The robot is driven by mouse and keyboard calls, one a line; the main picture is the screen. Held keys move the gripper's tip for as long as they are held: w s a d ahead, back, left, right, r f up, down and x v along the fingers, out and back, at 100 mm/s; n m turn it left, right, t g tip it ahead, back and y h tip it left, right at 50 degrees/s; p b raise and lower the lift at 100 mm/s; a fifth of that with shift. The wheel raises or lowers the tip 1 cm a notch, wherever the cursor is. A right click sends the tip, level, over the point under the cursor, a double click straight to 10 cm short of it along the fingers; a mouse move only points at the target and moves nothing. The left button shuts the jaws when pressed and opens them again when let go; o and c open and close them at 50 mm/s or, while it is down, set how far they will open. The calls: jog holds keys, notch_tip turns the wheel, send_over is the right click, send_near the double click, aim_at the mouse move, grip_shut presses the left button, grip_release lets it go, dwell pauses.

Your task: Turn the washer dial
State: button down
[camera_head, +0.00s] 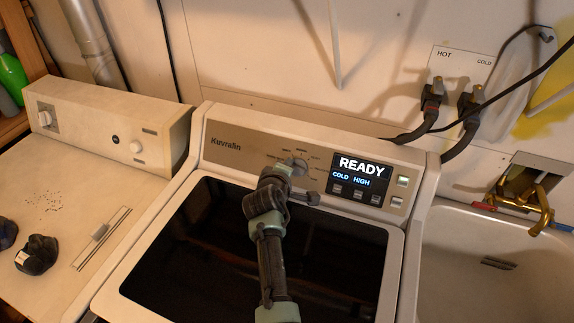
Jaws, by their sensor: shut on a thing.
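The washer (228,135) stands in the middle of the view, with a dark glass lid and a slanted control panel at the back. The washer dial (301,162) is on the panel, left of the lit display (362,174), which reads READY, COLD, HIGH. My arm reaches up from the bottom over the lid, and my gripper (296,166) is at the dial, shut on it. The gripper hides most of the dial, so its pointer position cannot be seen. Printed setting labels show around it.
Small buttons (358,194) sit below the display. A dryer (110,125) with its own knobs stands at the left, dark items (38,254) on its top. A sink (480,235) with a brass faucet (535,200) is at the right. Hoses (465,135) hang behind the washer.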

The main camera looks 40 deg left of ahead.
dwell(0.3)
jog(key=c, duration=0.8)
grip_release()
jog(key=v, duration=1.3)
